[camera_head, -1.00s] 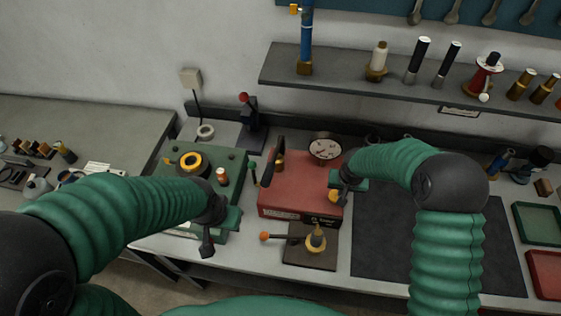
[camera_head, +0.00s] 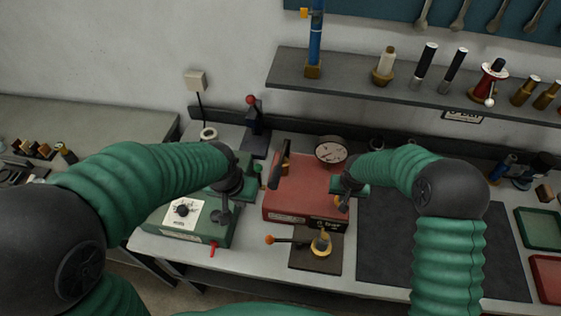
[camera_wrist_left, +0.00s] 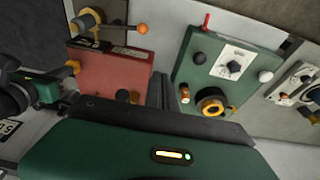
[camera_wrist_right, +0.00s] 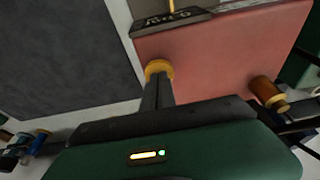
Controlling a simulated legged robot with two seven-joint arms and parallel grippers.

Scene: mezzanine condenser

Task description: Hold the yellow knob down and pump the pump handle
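The red box (camera_head: 300,190) carries a round gauge, a black handle (camera_head: 281,157) and a small yellow knob (camera_head: 343,206) near its right front edge. The black handle, apparently the pump handle, stands tilted at the box's left side. My right gripper (camera_wrist_right: 158,88) has its fingers together, with the tips at the yellow knob (camera_wrist_right: 158,68); I cannot tell how hard they touch it. My left gripper (camera_head: 223,212) hangs over the green box, left of the red box and apart from the handle. Its fingers (camera_wrist_left: 171,88) show a gap and hold nothing.
The green box (camera_head: 195,229) has a dial, a black knob and a red lever. A dark plate (camera_head: 315,258) in front of the red box bears a yellow fitting and an orange-ended lever. A dark mat (camera_head: 430,255) lies right. A shelf (camera_head: 350,78) with tools hangs behind.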

